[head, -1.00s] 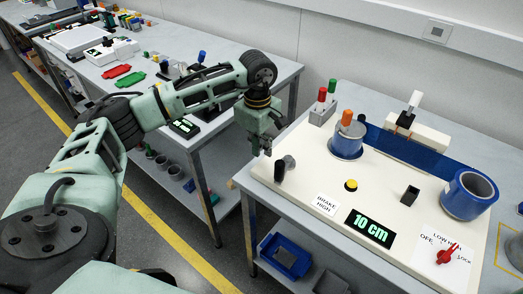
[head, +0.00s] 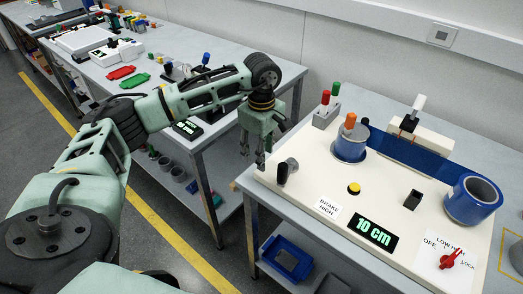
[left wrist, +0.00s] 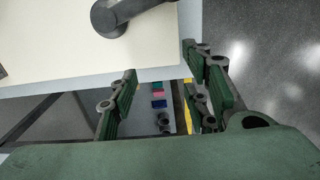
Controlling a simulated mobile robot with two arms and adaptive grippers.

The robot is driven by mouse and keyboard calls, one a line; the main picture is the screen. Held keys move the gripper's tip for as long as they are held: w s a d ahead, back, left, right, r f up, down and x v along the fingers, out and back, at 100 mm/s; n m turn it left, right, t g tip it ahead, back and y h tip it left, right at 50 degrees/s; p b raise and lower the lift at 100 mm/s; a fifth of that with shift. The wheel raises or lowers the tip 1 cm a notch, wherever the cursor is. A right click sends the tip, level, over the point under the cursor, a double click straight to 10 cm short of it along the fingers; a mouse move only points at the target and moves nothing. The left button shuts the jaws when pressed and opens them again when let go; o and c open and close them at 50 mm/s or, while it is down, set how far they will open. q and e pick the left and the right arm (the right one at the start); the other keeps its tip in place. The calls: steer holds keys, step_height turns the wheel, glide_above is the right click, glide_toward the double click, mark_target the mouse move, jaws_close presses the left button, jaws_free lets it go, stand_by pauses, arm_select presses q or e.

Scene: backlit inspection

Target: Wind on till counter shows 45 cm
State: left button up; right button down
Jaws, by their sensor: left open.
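A cream winding board (head: 330,180) carries a blue-wrapped spool (head: 350,147) with an orange knob (head: 349,121). A blue band (head: 410,155) runs from it toward a blue roll (head: 472,200) at right. The counter (head: 371,233) reads "10 cm". A red knob (head: 450,259) sits on the OFF/LOW/HIGH/LOCK plate; a card (head: 327,208) reads "BRAKE HIGH". A dark handle on a grey disc (head: 288,168) is at the board's left end, and a grey lever shows in the left wrist view (left wrist: 117,20). My left gripper (head: 254,157) is open and empty, just left of that handle.
A yellow button (head: 354,188) and small black block (head: 412,198) stand on the board. A grey holder (head: 326,115) with red and green pegs and a white bracket (head: 420,138) stand behind. Another table (head: 180,60) with parts is at left, with a gap between.

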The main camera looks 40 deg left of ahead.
arm_select(q)
steer(key=shift+r, duration=0.1)
stand_by(0.4)
step_height(320, 180, up, 8)
steer(key=p, duration=0.5)
steer(key=shift+s, duration=0.1)
stand_by(0.5)
